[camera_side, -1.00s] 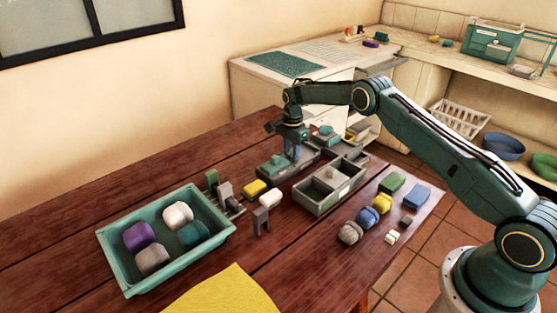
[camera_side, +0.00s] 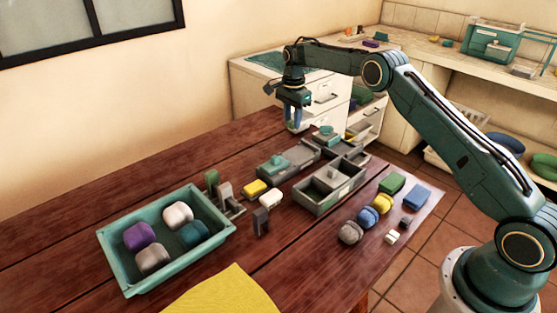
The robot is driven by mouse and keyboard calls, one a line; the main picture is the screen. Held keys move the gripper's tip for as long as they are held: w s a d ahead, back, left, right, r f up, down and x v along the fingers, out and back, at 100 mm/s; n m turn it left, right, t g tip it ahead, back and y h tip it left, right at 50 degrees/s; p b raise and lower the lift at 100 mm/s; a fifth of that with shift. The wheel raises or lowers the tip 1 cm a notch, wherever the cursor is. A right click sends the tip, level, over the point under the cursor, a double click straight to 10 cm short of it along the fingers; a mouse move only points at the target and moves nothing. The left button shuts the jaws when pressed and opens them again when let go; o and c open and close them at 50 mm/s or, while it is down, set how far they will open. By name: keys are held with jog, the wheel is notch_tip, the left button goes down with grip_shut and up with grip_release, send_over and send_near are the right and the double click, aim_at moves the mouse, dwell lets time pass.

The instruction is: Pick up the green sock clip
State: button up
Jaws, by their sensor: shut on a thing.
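My gripper (camera_side: 295,123) is raised above the back of the wooden table, over the far end of a grey tray (camera_side: 303,151). It is shut on a small pale thing between its blue fingertips; the fingers hide most of it, and I cannot tell its exact shape or whether it is green. A green upright piece (camera_side: 212,179) stands beside grey clip-like pieces left of the tray. A green block (camera_side: 391,183) lies at the table's right side. I cannot tell which green thing is the sock clip.
A teal bin (camera_side: 111,262) with several rolled socks stands at the left. A grey divided box (camera_side: 318,207) sits right of the tray. Yellow (camera_side: 255,188) and white (camera_side: 271,198) blocks lie between. Several coloured pieces lie near the right edge. A yellow cloth (camera_side: 225,293) covers the front.

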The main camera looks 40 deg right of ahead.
aim_at(292, 122)
notch_tip(292, 122, up, 8)
jog(key=shift+f, duration=0.25)
